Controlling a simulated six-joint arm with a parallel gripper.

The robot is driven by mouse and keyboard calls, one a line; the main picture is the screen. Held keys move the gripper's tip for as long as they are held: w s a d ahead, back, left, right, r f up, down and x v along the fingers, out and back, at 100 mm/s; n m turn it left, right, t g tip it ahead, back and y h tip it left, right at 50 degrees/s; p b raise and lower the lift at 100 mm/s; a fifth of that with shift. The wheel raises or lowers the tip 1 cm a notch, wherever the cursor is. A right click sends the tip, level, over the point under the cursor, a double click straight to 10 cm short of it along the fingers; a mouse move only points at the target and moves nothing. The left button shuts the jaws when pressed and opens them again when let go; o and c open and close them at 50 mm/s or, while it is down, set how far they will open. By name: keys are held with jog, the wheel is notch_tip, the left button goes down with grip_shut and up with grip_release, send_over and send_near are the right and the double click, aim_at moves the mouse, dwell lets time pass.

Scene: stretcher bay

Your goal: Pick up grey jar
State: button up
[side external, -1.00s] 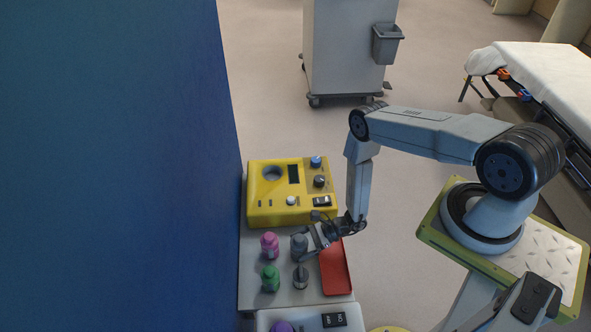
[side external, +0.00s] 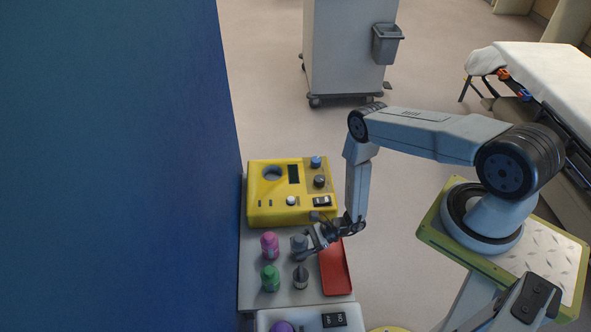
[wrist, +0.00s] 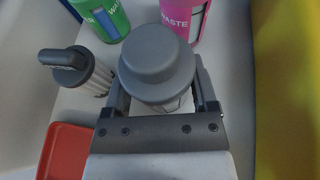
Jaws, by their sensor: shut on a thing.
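The grey jar (wrist: 156,62) stands upright between the two fingers of my gripper (wrist: 163,100) in the wrist view, with its domed grey lid toward the camera. In the side view the grey jar (side external: 299,243) is on the table behind my gripper (side external: 308,244), partly hidden by a finger. My gripper is shut on the jar. I cannot tell whether the jar's base is still touching the table.
A pink jar (side external: 270,244), a green jar (side external: 270,278) and a metal shaker-like container (side external: 301,278) stand close by on the table (side external: 290,299). A red tray (side external: 337,270) lies to the right. A yellow device (side external: 265,208) stands behind, near a blue wall (side external: 130,160).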

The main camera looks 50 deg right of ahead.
jog(key=shift+r, duration=0.2)
jog(key=shift+r, duration=0.75)
jog(key=s+d+r, duration=0.1)
jog(key=s+r, duration=1)
jog(key=s, duration=0.3)
jog(key=shift+d, duration=0.3)
jog(key=shift+r, duration=0.2)
